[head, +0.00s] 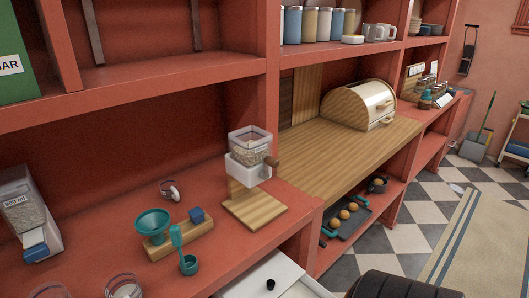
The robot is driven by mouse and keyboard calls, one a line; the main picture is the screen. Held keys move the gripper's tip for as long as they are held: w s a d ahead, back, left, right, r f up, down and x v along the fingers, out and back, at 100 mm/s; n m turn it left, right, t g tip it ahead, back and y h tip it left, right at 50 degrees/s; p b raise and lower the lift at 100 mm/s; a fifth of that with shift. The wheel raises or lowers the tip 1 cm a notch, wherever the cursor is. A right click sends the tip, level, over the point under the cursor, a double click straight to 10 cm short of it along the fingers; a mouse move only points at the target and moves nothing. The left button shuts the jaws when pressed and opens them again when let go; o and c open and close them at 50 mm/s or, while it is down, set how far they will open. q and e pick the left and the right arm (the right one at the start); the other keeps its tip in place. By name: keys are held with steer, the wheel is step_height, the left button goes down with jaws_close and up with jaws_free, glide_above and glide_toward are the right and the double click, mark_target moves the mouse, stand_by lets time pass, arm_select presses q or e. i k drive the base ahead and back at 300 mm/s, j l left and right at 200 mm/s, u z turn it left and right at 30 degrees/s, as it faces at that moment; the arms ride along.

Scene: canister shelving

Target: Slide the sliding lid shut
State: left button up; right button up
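No part is plainly a sliding lid, and I cannot tell which thing carries it. A hopper dispenser (248,157) with a clear top, white body and wooden base stands on the red counter; grain shows inside. Further back, a bread box (361,104) with a curved wooden top and cream front sits on the wooden worktop (345,150). At the far left a clear, tilted bin (27,212) with a label holds grain and a blue part. Neither gripper shows in the head view.
A teal funnel (152,224) and a small teal cup (189,264) stand near the counter's front, with glass jars (124,288) at the bottom left. A white drawer (270,282) juts out below. Canisters (308,25) line the upper shelf. The checkered floor (405,240) is partly clear.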

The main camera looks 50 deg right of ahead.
mark_target(271, 276)
steer(key=z, duration=1.6)
